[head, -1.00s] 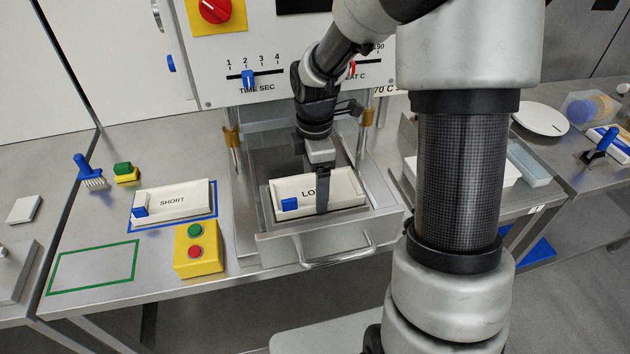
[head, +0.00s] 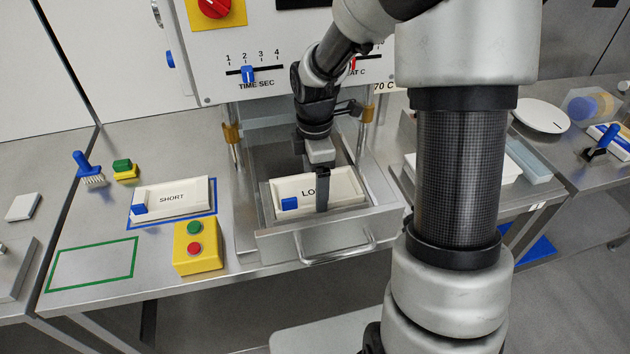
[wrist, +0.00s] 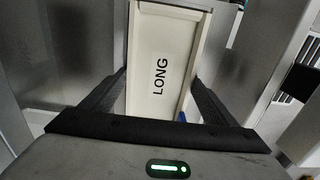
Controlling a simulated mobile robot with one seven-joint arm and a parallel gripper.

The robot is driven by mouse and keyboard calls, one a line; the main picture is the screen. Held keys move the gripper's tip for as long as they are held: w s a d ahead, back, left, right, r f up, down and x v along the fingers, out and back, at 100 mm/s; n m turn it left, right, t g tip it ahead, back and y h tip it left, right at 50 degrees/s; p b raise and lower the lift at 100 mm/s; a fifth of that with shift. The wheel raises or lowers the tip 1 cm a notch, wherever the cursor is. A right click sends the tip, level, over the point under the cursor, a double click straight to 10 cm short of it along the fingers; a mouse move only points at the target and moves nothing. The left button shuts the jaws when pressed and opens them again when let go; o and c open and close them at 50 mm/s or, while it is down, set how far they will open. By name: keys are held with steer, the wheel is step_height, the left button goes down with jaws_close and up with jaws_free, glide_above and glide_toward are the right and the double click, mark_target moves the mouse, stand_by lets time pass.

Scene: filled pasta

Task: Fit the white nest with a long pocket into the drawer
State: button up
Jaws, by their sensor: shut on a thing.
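The white nest with the long pocket (head: 343,184), labelled LONG, lies in the open drawer (head: 276,237). It has a blue block at its front left corner. In the wrist view the nest (wrist: 158,35) stands between the two dark fingers, with its label in sight. My gripper (head: 322,190) is above the drawer and shut across the nest; one finger hides part of the label in the head view. Whether the nest rests fully on the drawer floor I cannot tell.
A second white nest, labelled SHORT (head: 185,200), lies in a blue outline left of the drawer. A yellow box (head: 197,262) with green and red buttons stands in front of it. A green outline (head: 92,264) on the bench is empty. The press posts (head: 232,140) flank the drawer's back.

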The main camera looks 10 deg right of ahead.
steer(key=shift+f, duration=0.1)
steer(key=o, duration=1.1)
steer(key=shift+f, duration=0.1)
steer(key=shift+s, duration=0.15)
steer(key=shift+s+f, duration=0.1)
steer(key=shift+f, duration=0.05)
stand_by(0.4)
steer(key=r+p, duration=0.6)
steer(key=r, duration=0.1)
steer(key=shift+w+r, duration=0.2)
steer(key=shift+r, duration=0.05)
steer(key=shift+r, duration=0.1)
